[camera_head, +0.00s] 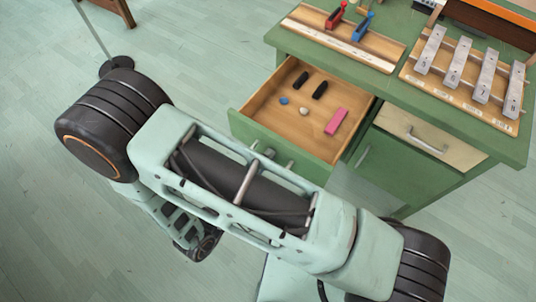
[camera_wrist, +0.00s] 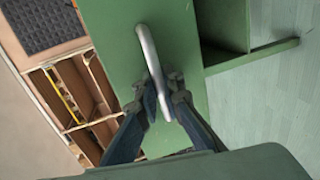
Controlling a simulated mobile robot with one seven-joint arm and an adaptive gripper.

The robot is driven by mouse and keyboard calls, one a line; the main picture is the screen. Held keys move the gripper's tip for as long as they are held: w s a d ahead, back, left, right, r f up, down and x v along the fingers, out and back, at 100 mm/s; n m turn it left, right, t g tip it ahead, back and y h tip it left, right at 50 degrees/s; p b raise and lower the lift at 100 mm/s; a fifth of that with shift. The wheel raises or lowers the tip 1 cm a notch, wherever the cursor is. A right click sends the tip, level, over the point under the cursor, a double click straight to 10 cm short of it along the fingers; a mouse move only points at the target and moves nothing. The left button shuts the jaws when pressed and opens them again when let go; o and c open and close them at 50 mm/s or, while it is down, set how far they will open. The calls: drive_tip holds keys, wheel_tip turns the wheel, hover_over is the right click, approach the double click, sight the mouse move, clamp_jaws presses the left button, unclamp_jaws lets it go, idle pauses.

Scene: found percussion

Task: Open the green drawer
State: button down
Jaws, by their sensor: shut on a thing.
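The green drawer (camera_head: 315,163) is pulled out from the green desk in the head view, with its wooden inside showing. Two black blocks, a pink block (camera_head: 337,121), a small blue thing and a small pale thing lie in it. In the wrist view, a curved silver handle (camera_wrist: 150,55) stands on a green front (camera_wrist: 184,45). My gripper (camera_wrist: 165,90) has its fingers on both sides of this handle, closed on it near its lower end. In the head view my arm hides the gripper and part of the drawer front.
A cream drawer (camera_head: 430,135) with a silver handle is shut to the right. Metal bars on a wooden board (camera_head: 470,75) and a board with red and blue levers (camera_head: 343,40) are on the desktop. A stand base (camera_head: 116,66) is on the floor at the upper left.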

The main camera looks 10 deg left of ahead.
drive_tip(key=c, duration=2.3)
unclamp_jaws()
drive_tip(key=shift+c, duration=0.2)
drive_tip(key=v, duration=1.2)
